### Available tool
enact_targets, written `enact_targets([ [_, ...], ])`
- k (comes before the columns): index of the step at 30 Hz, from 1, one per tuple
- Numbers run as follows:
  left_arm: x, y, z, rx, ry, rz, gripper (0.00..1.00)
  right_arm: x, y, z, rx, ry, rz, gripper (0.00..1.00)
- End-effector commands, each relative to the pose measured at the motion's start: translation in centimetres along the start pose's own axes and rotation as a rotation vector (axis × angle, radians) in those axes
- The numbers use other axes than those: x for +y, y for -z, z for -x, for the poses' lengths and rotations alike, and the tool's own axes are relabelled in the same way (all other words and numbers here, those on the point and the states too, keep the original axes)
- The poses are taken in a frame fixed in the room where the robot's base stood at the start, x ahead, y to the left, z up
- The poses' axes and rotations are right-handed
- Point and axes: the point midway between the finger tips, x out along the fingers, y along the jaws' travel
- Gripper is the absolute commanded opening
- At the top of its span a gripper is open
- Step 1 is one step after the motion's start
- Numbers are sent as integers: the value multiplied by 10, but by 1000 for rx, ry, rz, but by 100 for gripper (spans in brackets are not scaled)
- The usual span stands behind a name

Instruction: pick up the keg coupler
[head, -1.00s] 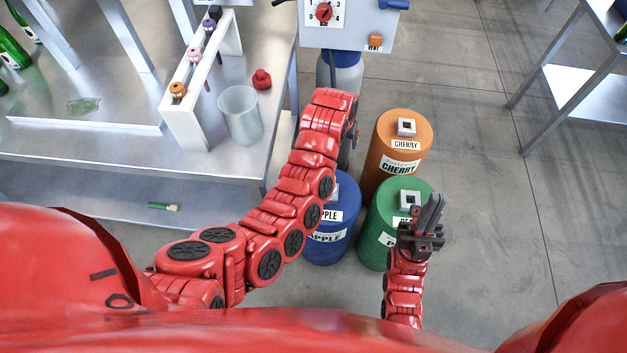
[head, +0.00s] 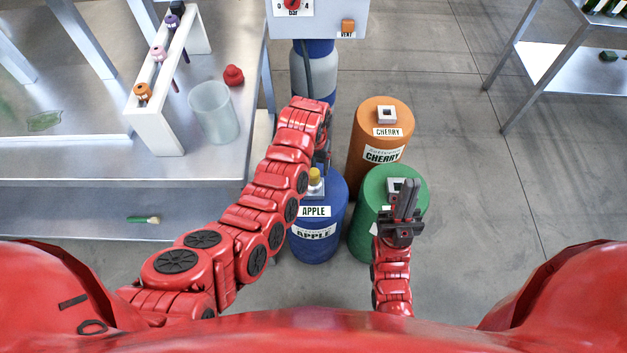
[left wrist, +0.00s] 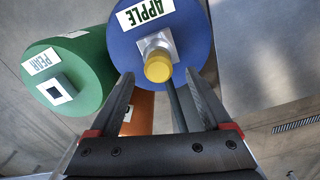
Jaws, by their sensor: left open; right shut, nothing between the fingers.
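A grey square fitting with a round yellow top, which looks like the keg coupler (head: 314,177), sits on top of the blue APPLE keg (head: 318,232). In the left wrist view the yellow top (left wrist: 158,68) lies between and just beyond the fingertips. My left gripper (head: 324,150) is open and empty, close to the coupler; its fingers are partly hidden by my arm in the head view. I cannot tell whether they touch the coupler. My right gripper (head: 406,200) is shut and empty, in front of the green keg (head: 375,225).
The orange CHERRY keg (head: 380,150) stands behind the green one. A grey control box (head: 320,18) is above a blue-grey cylinder (head: 313,72). A metal table (head: 60,165) at left carries a white rack (head: 150,120), a cup (head: 211,112) and a red piece (head: 233,75).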

Motion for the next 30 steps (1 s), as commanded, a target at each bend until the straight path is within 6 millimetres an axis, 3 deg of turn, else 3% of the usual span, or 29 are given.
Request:
enact_targets([
  [6, 0, 1, -9, 2, 0, 0, 82, 0, 1, -4, 0, 0, 0, 0],
  [18, 2, 1, -49, 2, 1, 0, 82, 0, 1, -9, 0, 0, 0, 0],
  [30, 2, 1, -54, 3, 0, 0, 80, 0, 2, -9, 0, 0, 0, 0],
])
